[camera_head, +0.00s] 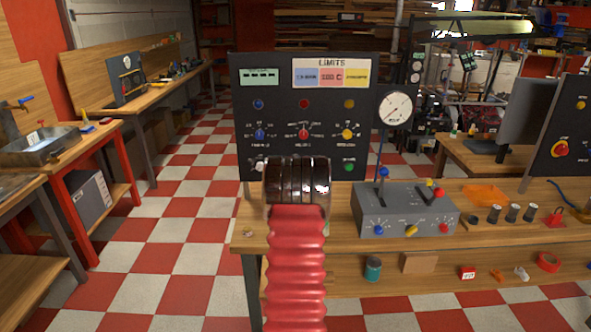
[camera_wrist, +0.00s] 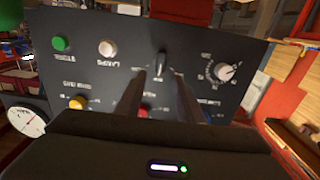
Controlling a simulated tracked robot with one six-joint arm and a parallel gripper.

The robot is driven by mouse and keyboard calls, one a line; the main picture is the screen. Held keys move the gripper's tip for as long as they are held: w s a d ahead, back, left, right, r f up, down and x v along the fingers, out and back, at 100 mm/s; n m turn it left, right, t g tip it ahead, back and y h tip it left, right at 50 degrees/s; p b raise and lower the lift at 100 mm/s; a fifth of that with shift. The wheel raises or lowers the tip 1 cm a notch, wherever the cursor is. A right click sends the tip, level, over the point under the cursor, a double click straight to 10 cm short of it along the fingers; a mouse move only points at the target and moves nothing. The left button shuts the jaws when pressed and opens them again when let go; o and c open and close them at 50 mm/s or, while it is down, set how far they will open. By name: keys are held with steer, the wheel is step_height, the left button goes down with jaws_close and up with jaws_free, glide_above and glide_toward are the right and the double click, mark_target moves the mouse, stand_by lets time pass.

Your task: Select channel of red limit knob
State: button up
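The upright black limits panel (camera_head: 285,85) stands on the bench in the head view. The red limit knob (camera_head: 303,133) is in its middle row, between a blue knob (camera_head: 260,134) and a yellow knob (camera_head: 348,133). In the upside-down wrist view, part of the red knob (camera_wrist: 146,107) shows between my fingers. A black selector knob (camera_wrist: 160,62) is just beyond the fingertips of my gripper (camera_wrist: 160,76). The fingers are apart, one towards each side of it; I cannot tell whether they touch it. My wrist hides the gripper and this knob in the head view.
A white dial knob (camera_wrist: 225,72), white button (camera_wrist: 107,47) and green button (camera_wrist: 60,43) share the selector knob's row. A round gauge (camera_head: 396,108) and grey control box (camera_head: 405,210) stand right of the panel. Checkered floor (camera_head: 180,220) is clear at left.

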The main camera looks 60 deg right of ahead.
steer(key=x, duration=0.6)
steer(key=shift+w+d, duration=0.2)
steer(key=shift+d, duration=0.2)
steer(key=shift+c, duration=0.4)
jaws_close()
